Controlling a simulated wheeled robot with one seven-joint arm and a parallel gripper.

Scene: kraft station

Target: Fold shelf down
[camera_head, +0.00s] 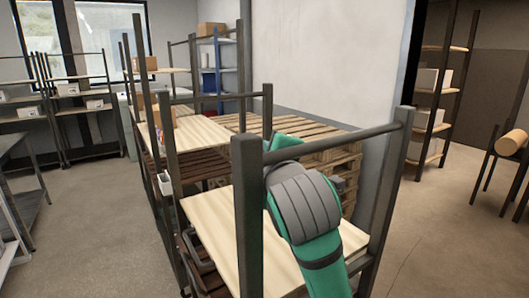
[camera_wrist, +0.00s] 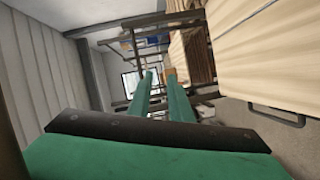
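The nearest rack has dark posts (camera_head: 248,215) and a light wooden shelf board (camera_head: 225,235) that looks level in the head view. My green arm reaches over this board, inside the rack's posts. Light wooden boards (camera_wrist: 262,50) show at the right of the wrist view. A dark loop handle (camera_wrist: 277,118) is on a board's edge, to the right of the fingers and apart from them.
Wooden pallets (camera_head: 280,133) lie behind the rack by the white wall (camera_head: 315,60). Another light board (camera_head: 190,137) with boxes stands farther back. A top bar (camera_head: 335,143) crosses above my arm. The floor (camera_head: 90,225) is clear at left.

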